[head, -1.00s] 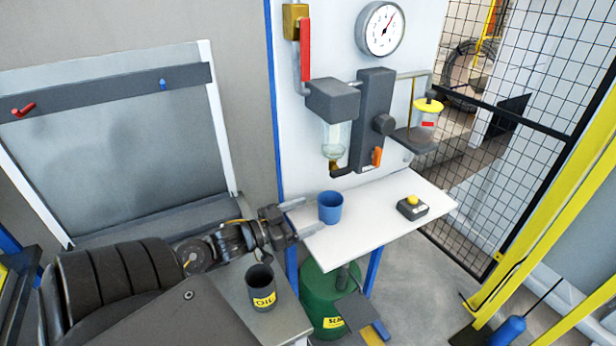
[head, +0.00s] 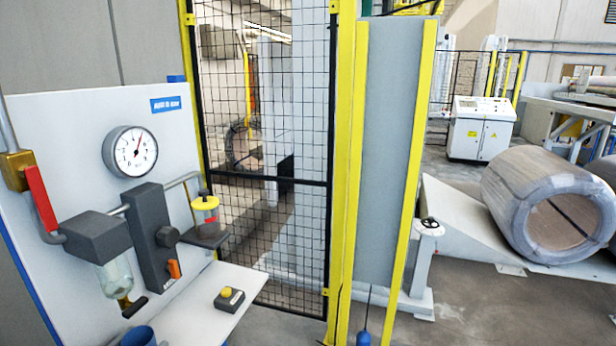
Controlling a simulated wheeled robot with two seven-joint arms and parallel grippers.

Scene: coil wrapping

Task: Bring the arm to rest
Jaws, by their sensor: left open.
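Neither of my grippers shows in the head view now, and no part of either arm can be made out. A white shelf (head: 195,318) juts from the panel at the lower left. A blue cup (head: 138,337) on it is cut off by the bottom edge. A small dark box with a yellow button (head: 229,299) sits on the shelf to the right of the cup.
The white panel carries a round gauge (head: 130,151), a red lever (head: 41,198), a filter unit (head: 98,240) and a yellow-lidded jar (head: 205,214). A black mesh fence (head: 270,179) with yellow posts stands beside it. A large wrapped coil (head: 545,205) lies at the right.

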